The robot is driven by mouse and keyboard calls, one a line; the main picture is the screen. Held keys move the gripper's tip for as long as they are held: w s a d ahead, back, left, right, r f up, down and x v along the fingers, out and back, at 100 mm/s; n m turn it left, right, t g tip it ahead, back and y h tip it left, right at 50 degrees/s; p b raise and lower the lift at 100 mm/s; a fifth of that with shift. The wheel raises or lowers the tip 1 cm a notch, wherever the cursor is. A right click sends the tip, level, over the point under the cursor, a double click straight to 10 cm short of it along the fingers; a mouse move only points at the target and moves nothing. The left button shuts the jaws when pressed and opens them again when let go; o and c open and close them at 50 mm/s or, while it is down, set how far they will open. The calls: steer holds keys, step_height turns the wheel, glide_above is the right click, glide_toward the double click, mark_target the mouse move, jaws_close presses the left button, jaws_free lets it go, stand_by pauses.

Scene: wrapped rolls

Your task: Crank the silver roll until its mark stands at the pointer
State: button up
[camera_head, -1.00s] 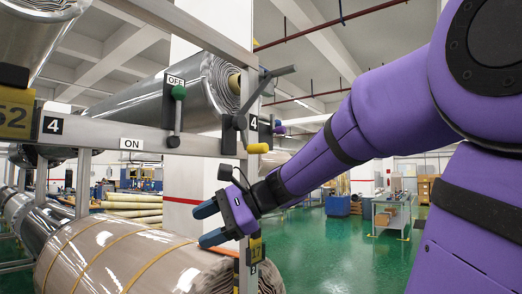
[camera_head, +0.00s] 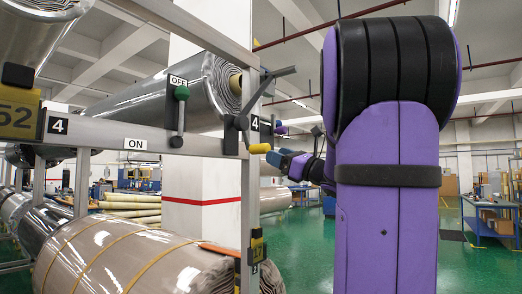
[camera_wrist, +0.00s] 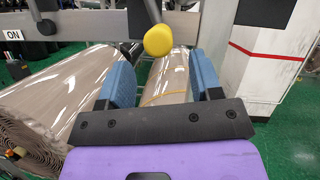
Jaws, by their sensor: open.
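The silver roll (camera_head: 160,95) lies on the upper rack, its layered end facing right. A crank with a yellow handle (camera_head: 259,148) hangs at the rack's end post, below that roll end. The handle also shows in the wrist view (camera_wrist: 158,40). My gripper (camera_head: 288,162) is open and empty just right of the handle. In the wrist view my gripper (camera_wrist: 158,62) has its blue fingers spread, with the handle just beyond their tips and centred between them. I cannot make out the roll's mark or the pointer.
A lever with a green knob (camera_head: 181,92) stands upright between the OFF and ON labels. A grey lever (camera_head: 281,72) juts out above the crank. A brown wrapped roll (camera_head: 110,255) lies below. A white pillar (camera_head: 195,180) stands behind. Green floor (camera_head: 300,255) is open at right.

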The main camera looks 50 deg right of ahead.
mark_target(261, 149)
steer(key=x, duration=0.6)
steer(key=shift+w+a, duration=0.1)
steer(key=shift+w, duration=0.25)
steer(key=shift+c, duration=0.4)
jaws_close()
